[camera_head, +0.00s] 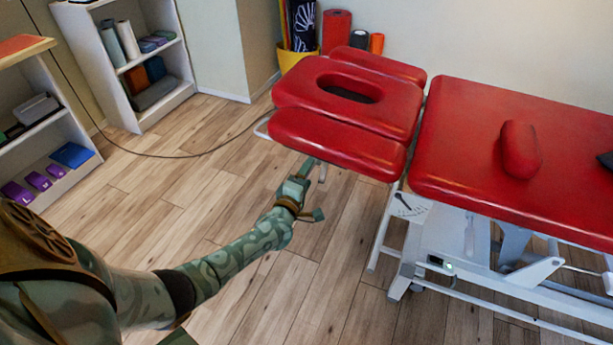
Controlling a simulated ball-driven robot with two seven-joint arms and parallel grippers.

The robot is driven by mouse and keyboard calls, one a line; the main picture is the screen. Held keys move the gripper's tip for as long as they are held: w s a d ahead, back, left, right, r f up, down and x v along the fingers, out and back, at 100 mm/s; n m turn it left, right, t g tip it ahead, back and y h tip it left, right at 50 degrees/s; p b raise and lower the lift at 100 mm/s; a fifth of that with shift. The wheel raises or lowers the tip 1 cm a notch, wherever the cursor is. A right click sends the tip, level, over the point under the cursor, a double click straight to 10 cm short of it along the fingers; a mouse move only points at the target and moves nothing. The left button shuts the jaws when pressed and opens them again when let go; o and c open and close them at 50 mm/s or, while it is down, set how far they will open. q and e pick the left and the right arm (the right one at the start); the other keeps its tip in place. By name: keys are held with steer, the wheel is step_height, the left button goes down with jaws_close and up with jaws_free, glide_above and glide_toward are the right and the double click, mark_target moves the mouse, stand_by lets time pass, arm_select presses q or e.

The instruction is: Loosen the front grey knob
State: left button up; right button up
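The red treatment table has a headrest section (350,95) with a face hole and a front armrest pad (338,143). My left arm reaches in from the lower left. My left gripper (315,172) is just below the front edge of this pad, with its fingers pointing up toward the underside. A small pale grey piece shows at the fingertips, but I cannot tell whether it is the front grey knob or part of a finger. The pad hides what lies beneath it. I cannot tell whether the fingers are closed on anything. My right gripper is out of view.
The main red couch (470,160) carries a red bolster (520,149) and stands on a white frame (470,272) at the right. Shelves (160,95) stand at the left. A yellow bucket (291,58) is behind the headrest. A dark cable crosses the otherwise open wooden floor (185,185).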

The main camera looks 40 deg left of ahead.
arm_select(q)
steer(key=shift+s+d+r, duration=0.1)
steer(key=shift+s, duration=0.15)
steer(key=p+v, duration=0.5)
steer(key=v, duration=1)
steer(key=shift+s+p, duration=0.3)
steer(key=shift+s, duration=0.1)
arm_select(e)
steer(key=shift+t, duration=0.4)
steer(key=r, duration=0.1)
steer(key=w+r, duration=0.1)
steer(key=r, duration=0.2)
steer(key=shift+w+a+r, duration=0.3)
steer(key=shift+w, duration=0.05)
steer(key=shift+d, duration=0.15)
